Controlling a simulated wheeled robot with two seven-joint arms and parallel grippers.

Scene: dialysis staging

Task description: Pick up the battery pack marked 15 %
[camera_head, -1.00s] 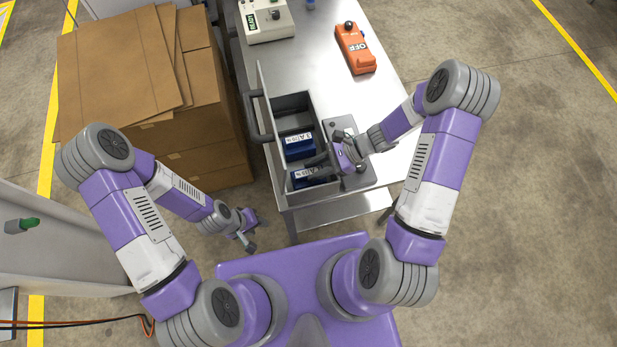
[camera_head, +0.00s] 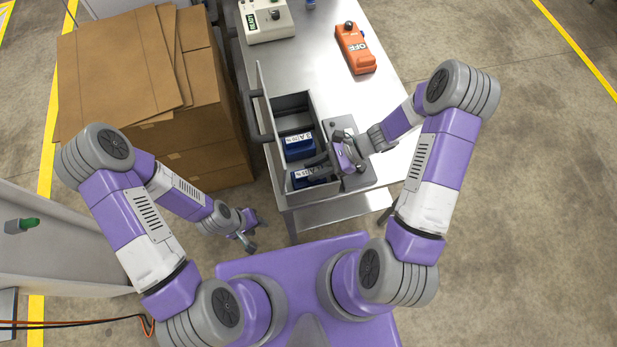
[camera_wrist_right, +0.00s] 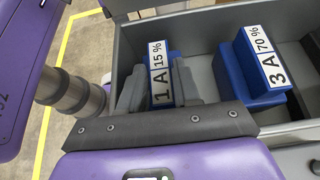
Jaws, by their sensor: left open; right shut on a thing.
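The blue battery pack marked 1 A 15 % (camera_wrist_right: 157,73) stands in the grey bin (camera_head: 320,193), between the two grey fingers of my right gripper (camera_wrist_right: 158,85). The fingers are shut on its sides. In the head view this pack (camera_head: 312,176) is at the bin's near end, partly covered by my right gripper (camera_head: 318,167). A second blue pack marked 3 A 70 % (camera_wrist_right: 262,65) stands apart from it in the same bin; in the head view it (camera_head: 299,146) is further back. My left gripper (camera_head: 252,233) is open and empty, low to the left of the bin.
The bin's upright side panel with a handle (camera_head: 252,116) stands on its left. An orange OFF device (camera_head: 355,48) and a pale device with a green display (camera_head: 265,20) are on the metal table (camera_head: 385,95). Cardboard boxes (camera_head: 130,60) are stacked at left.

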